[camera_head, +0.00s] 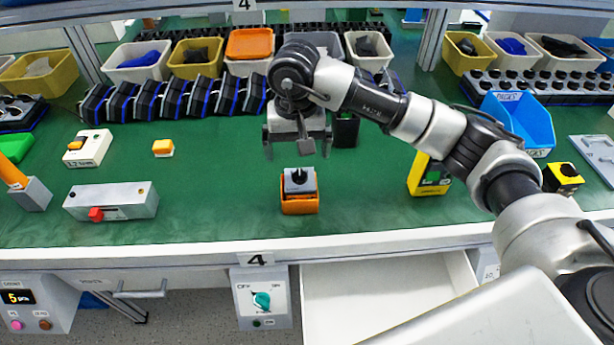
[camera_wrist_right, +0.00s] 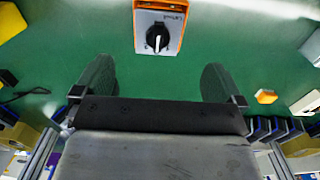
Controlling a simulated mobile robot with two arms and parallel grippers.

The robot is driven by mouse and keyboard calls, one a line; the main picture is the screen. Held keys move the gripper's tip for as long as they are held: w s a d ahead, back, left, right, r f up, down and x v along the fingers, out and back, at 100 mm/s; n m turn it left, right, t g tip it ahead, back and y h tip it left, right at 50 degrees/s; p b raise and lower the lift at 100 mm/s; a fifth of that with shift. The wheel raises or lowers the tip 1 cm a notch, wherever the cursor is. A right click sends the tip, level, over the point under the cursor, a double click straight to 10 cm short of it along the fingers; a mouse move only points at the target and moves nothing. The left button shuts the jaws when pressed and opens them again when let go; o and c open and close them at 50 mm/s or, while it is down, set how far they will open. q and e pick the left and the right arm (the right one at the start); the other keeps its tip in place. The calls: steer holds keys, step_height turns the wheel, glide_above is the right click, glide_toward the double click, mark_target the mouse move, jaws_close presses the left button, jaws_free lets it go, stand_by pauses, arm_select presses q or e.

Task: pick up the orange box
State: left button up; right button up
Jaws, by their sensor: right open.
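The orange box (camera_head: 299,205) stands on the green mat near the front edge of the bench. It has a grey top plate with a black rotary knob. In the right wrist view the orange box (camera_wrist_right: 160,27) shows at the top centre, knob facing the camera, beyond the fingertips. My right gripper (camera_head: 297,148) is open and empty, above and behind the box, not touching it. Its two fingers also show in the right wrist view (camera_wrist_right: 158,82), wide apart with bare mat between them. My left gripper is in neither view.
A grey box with a red button (camera_head: 111,201) lies left on the green mat (camera_head: 220,215). A yellow device (camera_head: 429,176) stands to the right, and a small yellow block (camera_head: 163,148) sits further left. Blue-black parts and bins line the back. An open white drawer (camera_head: 385,300) is below.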

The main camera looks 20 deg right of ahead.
mark_target(297, 173)
steer(key=f, duration=0.4)
steer(key=shift+s+a, duration=0.2)
steer(key=shift+s, duration=0.05)
steer(key=shift+f, duration=0.55)
steer(key=f, duration=0.2)
steer(key=f+p, duration=0.1)
steer(key=f, duration=0.1)
steer(key=shift+w+d+f, duration=0.15)
steer(key=shift+d+f, duration=0.05)
steer(key=shift+f, duration=0.4)
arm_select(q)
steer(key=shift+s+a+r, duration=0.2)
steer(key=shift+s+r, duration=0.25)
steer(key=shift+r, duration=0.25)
arm_select(e)
steer(key=shift+c, duration=0.2)
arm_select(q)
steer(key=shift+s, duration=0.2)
arm_select(e)
steer(key=c, duration=0.7)
